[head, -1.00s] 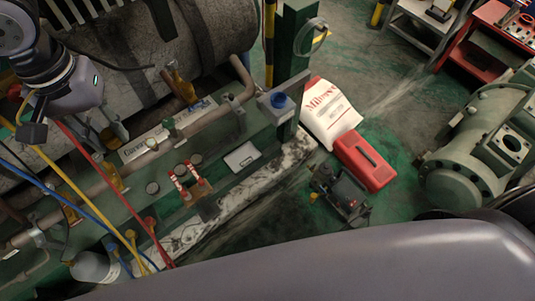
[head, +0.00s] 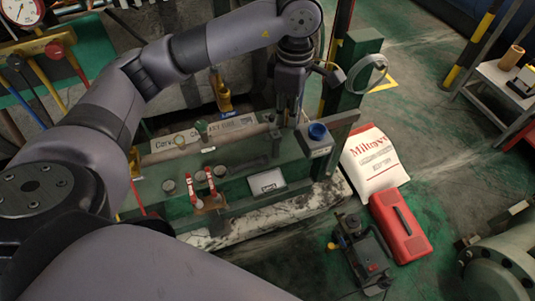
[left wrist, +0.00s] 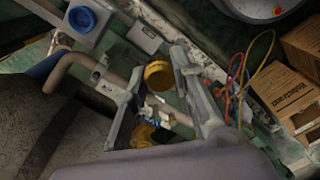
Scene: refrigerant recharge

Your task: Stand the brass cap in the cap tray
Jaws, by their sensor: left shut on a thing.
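My left gripper (head: 291,118) hangs from above over the back right of the green skid, just left of the grey block with a blue round top (head: 318,141). In the left wrist view the brass cap (left wrist: 158,75) shows between the fingers of my left gripper (left wrist: 160,92), which is shut on it. The cap is not clear in the head view. A small pale rectangular tray (head: 267,183), perhaps the cap tray, lies on the skid's front, below the gripper in the picture. It also shows in the left wrist view (left wrist: 146,38). My right gripper is not in view.
A green post (head: 358,75) with a grey ring stands right of the gripper. Red-handled valves (head: 205,185) stand left of the tray. A brass fitting (head: 223,96) stands behind. A white bag (head: 373,162), a red case (head: 401,227) and a small pump (head: 360,250) are on the floor.

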